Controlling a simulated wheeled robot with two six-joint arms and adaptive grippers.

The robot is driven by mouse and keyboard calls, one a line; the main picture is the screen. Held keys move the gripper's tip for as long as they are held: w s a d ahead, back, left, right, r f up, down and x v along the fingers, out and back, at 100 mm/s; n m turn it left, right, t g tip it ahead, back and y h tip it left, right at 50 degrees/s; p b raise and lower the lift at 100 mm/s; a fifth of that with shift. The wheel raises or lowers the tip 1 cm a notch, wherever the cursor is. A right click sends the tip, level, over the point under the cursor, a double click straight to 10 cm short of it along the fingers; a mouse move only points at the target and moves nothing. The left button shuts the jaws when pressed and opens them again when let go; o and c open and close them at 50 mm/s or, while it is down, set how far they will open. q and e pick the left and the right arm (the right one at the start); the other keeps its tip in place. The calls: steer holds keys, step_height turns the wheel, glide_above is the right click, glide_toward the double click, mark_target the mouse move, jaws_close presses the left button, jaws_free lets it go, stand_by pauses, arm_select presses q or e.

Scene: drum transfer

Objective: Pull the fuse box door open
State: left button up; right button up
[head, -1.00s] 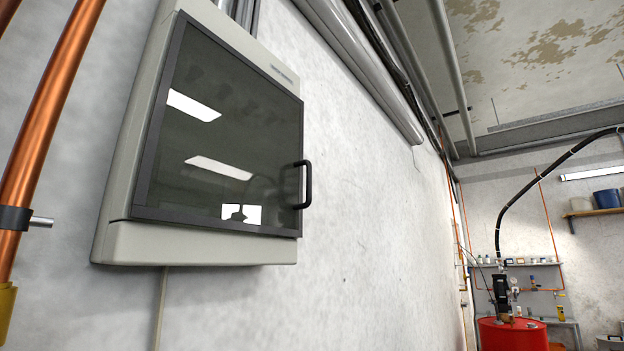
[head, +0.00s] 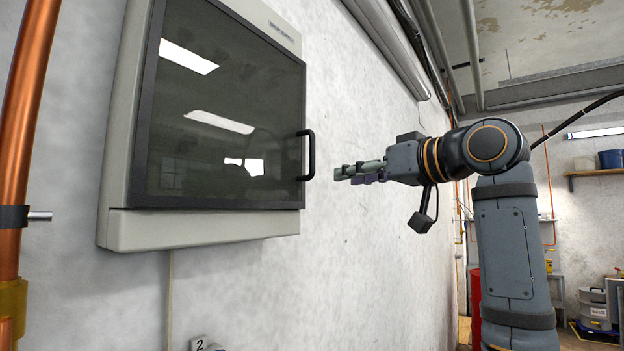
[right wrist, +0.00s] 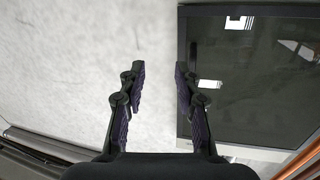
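The fuse box (head: 190,222) is a pale grey cabinet on the white wall. Its dark glazed door (head: 225,110) looks closed, flush with the frame. A black bar handle (head: 307,156) stands out at the door's right edge. My right gripper (head: 340,174) is just right of the handle, apart from it and pointing left toward it. In the right wrist view its two fingers (right wrist: 160,70) are spread with only wall between them. The door (right wrist: 260,85) lies to the right there, partly behind the right finger; I cannot make out the handle clearly.
A copper pipe (head: 30,120) with a metal stub runs up the wall left of the box. Grey conduits (head: 385,40) run along the upper wall. The wall right of the handle is bare.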

steer(key=n, duration=0.2)
glide_toward(314, 151)
steer(key=shift+y, duration=0.4)
steer(key=p+x, duration=0.6)
steer(key=x, duration=0.4)
steer(key=shift+f, duration=0.15)
steer(key=shift+w+f, duration=0.1)
steer(key=shift+w, duration=0.2)
steer(key=shift+w+f, duration=0.1)
jaws_close()
